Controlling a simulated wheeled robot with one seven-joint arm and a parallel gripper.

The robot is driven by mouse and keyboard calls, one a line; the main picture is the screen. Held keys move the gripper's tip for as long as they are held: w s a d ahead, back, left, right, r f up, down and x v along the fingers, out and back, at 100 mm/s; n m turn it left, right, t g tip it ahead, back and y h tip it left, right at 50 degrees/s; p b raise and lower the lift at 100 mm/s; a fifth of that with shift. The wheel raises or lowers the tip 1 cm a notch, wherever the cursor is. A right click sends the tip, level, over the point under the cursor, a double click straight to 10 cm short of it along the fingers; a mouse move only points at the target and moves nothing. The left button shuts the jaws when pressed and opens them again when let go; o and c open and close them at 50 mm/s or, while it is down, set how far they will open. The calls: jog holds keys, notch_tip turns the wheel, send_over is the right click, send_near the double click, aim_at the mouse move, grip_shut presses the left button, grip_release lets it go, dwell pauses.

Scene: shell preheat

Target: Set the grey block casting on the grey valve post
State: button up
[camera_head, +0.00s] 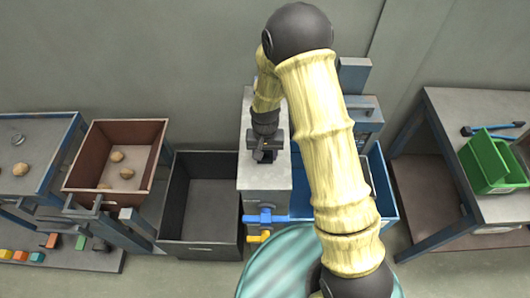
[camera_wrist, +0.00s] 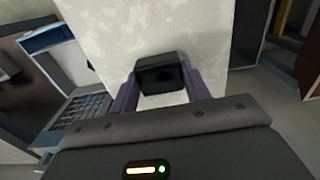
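The grey valve post (camera_head: 265,178) stands in the middle of the head view, a tall pale grey box with a blue valve handle (camera_head: 265,217) and a yellow one (camera_head: 258,237) on its front. My gripper (camera_head: 264,152) is over its top, pointing down. In the wrist view the grey block casting (camera_wrist: 160,75), a dark block, sits between the two fingertips of my gripper (camera_wrist: 161,82), with no clear gap on either side. The pale post top (camera_wrist: 110,35) fills the view behind it. Whether the block touches the post is hard to tell.
A black bin (camera_head: 202,200) is left of the post and a blue bin (camera_head: 383,190) right of it. Further left is a brown bin (camera_head: 120,140) with several potato-like lumps. A table (camera_head: 480,105) with a green bin (camera_head: 490,160) stands at right.

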aim_at(265, 155)
jog(key=o, duration=0.4)
jog(key=shift+o, duration=0.2)
jog(key=shift+r, duration=0.1)
notch_tip(265, 155, up, 12)
jog(key=b, duration=0.1)
jog(key=shift+b, duration=0.4)
jog(key=shift+r, duration=0.1)
jog(key=s+d+r+t, duration=0.1)
jog(key=s+d+r, duration=0.1)
jog(key=s+d, duration=0.4)
jog(key=s+d+r+t, duration=0.1)
jog(key=s+d+r, duration=0.2)
jog(key=s+d, duration=0.3)
jog(key=shift+s+d+t, duration=0.3)
jog(key=shift+s+d, duration=0.1)
jog(key=shift+d, duration=0.5)
